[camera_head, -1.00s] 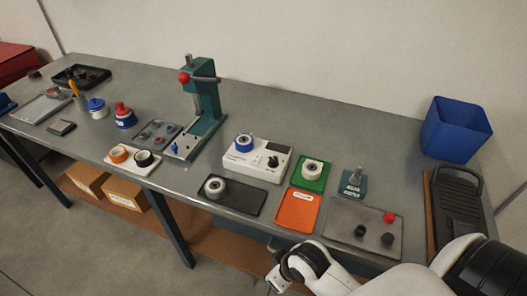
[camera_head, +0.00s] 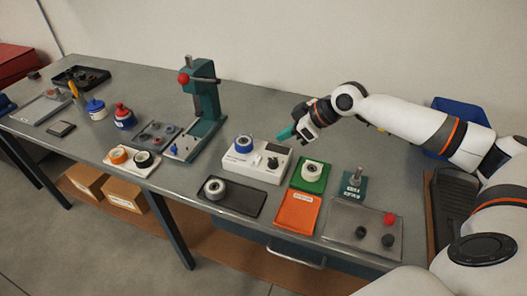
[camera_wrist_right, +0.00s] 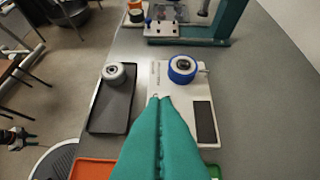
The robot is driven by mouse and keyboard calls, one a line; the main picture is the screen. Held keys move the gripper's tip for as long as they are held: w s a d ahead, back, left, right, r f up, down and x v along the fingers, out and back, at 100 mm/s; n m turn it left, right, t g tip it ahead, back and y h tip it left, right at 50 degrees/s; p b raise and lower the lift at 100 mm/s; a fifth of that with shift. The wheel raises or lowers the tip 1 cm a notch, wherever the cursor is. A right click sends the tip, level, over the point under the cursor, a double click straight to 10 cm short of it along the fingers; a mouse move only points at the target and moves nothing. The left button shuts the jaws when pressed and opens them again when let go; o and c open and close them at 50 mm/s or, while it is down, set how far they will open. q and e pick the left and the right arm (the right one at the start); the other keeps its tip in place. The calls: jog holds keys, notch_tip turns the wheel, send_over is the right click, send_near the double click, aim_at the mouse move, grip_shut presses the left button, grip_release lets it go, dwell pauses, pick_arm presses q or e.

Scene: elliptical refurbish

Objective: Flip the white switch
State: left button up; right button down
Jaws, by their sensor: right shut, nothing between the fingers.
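The white box (camera_head: 235,164) sits on the bench with a blue-ringed part (camera_head: 243,144) on top and a dark panel (camera_head: 273,163). A small pale switch (camera_head: 257,159) appears to stand between them. My right gripper (camera_head: 284,134) has teal fingers, shut and empty, above and behind the right end of the box. In the right wrist view the closed fingertips (camera_wrist_right: 160,99) overlap the box (camera_wrist_right: 180,105), near the blue-ringed part (camera_wrist_right: 182,69). The fingers hide part of the box, and I cannot tell if they touch it.
A teal press (camera_head: 207,105) stands behind left. A grey plate with knobs (camera_head: 345,234) is at the front right.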

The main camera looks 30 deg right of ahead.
jog(key=shift+w+d+r, duration=0.3)
jog(key=shift+d+r, duration=0.35)
jog(key=shift+a+f, duration=0.1)
jog(key=p, duration=0.3)
send_over(263, 161)
jog(key=f, duration=0.6)
jog(key=shift+s, duration=0.25)
notch_tip(263, 161, down, 4)
jog(key=shift+w+r+p, duration=0.1)
jog(key=shift+w+p, duration=0.05)
jog(key=shift+p, duration=0.3)
jog(key=shift+f, duration=0.6)
